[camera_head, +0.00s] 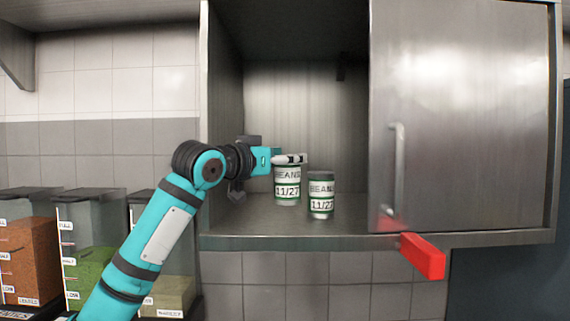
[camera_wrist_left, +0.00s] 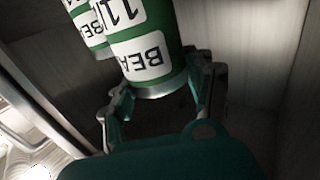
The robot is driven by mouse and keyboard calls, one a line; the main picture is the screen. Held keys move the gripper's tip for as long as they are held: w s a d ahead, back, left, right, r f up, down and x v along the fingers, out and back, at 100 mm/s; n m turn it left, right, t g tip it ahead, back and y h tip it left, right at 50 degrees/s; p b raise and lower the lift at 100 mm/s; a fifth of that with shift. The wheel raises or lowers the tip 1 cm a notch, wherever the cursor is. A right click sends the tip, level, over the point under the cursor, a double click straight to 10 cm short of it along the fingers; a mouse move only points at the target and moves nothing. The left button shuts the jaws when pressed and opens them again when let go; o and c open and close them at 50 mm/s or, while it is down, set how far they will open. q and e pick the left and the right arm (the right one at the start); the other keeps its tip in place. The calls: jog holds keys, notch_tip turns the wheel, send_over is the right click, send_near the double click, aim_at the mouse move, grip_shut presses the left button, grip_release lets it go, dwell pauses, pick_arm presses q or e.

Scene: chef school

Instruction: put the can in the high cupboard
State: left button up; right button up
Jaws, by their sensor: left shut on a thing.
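My left gripper (camera_head: 289,159) reaches into the open left part of the high cupboard (camera_head: 300,238). It is shut on a can (camera_head: 288,190) with a white and green label reading BEANS 11/27. In the left wrist view the held can (camera_wrist_left: 150,60) is between the fingers of the left gripper (camera_wrist_left: 165,85). The can is upright, low over the cupboard floor; I cannot tell whether it touches it. A second, matching can (camera_head: 321,197) stands on the cupboard floor just to its right. My right gripper is not in view.
A steel door (camera_head: 465,120) with a vertical handle covers the cupboard's right part. A red block-like thing (camera_head: 422,257) shows before its lower edge. Bins of brown (camera_head: 30,255) and green (camera_head: 88,270) food stand at lower left. The cupboard floor right of the second can is clear.

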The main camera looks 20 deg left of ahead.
aim_at(278, 174)
pick_arm(q)
notch_tip(278, 174, down, 3)
jog(key=shift+s+a+r+p, duration=0.1)
jog(key=shift+r+p, duration=0.1)
jog(key=shift+p, duration=0.4)
jog(key=shift+f, duration=0.25)
jog(key=o, duration=1.4)
jog(key=shift+o, duration=0.2)
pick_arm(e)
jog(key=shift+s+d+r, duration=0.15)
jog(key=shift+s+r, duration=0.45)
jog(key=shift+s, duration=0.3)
